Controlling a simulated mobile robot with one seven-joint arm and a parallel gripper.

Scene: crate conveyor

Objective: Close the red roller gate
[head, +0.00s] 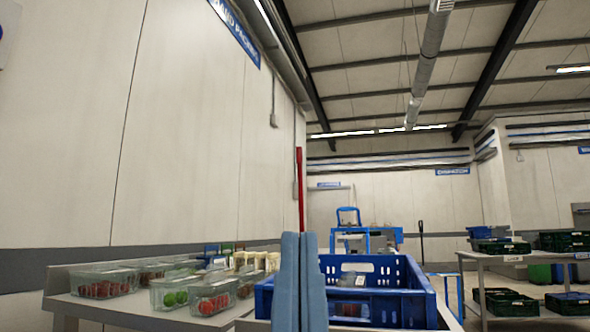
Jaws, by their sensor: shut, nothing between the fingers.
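A thin red upright bar (300,188) rises in the middle of the head view, just above and behind my gripper's tips; it appears to be the red roller gate, standing upright. Its lower part is hidden behind my gripper. My gripper (299,238) points upward in the picture, its two blue-grey fingers side by side and shut with nothing between them. I cannot tell whether the fingers touch the red bar. A blue crate (407,308) stands just right of and behind my gripper, with a small clear punnet inside. The rollers are not clearly visible.
A pale table (120,312) on the left holds several clear fruit punnets (214,295) and jars. A table (497,259) on the right carries dark green crates. A blue frame (367,240) stands behind the blue crate. A pale wall fills the left side.

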